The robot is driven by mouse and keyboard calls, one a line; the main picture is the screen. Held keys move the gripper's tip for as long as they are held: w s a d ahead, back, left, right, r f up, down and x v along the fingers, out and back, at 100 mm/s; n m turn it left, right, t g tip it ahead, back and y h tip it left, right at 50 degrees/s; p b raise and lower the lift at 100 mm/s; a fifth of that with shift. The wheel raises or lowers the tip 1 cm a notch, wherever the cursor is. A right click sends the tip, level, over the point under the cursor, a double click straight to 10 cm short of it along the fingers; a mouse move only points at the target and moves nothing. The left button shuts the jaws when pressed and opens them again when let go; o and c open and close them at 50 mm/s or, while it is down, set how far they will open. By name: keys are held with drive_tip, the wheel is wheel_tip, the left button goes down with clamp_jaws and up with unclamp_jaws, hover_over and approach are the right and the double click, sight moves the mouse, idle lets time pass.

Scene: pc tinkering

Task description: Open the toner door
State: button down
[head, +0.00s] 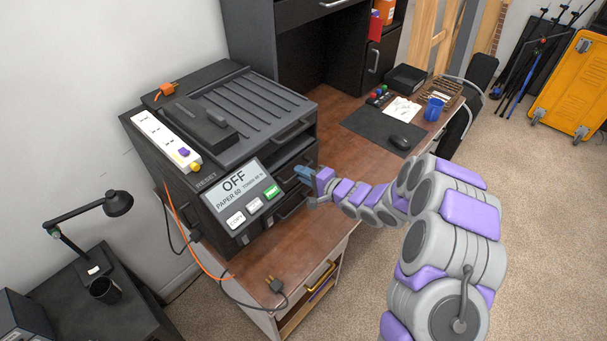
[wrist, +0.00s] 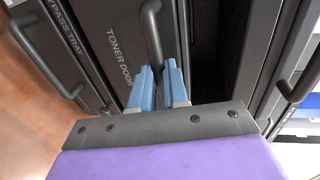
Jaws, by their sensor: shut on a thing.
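The dark grey printer (head: 262,112) stands on the wooden desk, its screen reading OFF. In the wrist view, the panel labelled TONER DOOR (wrist: 126,22) has a dark bar handle (wrist: 152,32). My gripper (wrist: 158,70) has its blue fingertips on either side of the lower end of this handle, shut on it. A dark gap shows beside the door's right edge in the wrist view; I cannot tell how far the door stands open. In the head view, my gripper (head: 304,174) is at the printer's right-hand side and hides part of the door.
A bypass tray panel (wrist: 45,35) with its own handle is left of the door in the wrist view. A power strip (head: 163,137) lies on the printer. A loose plug (head: 276,286) lies on the desk (head: 345,180).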

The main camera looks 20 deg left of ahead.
drive_tip(key=shift+s+f, duration=0.15)
drive_tip(key=s+d+f+t+y+p, duration=0.1)
drive_tip(key=s+d+f+y+p, duration=0.1)
drive_tip(key=d+f+p, duration=0.3)
drive_tip(key=shift+s+d+f+y+p, duration=0.3)
drive_tip(key=shift+f+y+p, duration=0.2)
drive_tip(key=shift+f+p, duration=0.45)
drive_tip(key=shift+a, duration=0.1)
idle(0.5)
drive_tip(key=c, duration=1.5)
unclamp_jaws()
drive_tip(key=shift+w+a, duration=0.1)
drive_tip(key=shift+o, duration=1)
drive_tip(key=shift+w+a+f, duration=0.1)
drive_tip(key=shift+a+f, duration=0.05)
drive_tip(key=shift+a, duration=0.15)
drive_tip(key=shift+d, duration=0.1)
drive_tip(key=shift+d, duration=0.3)
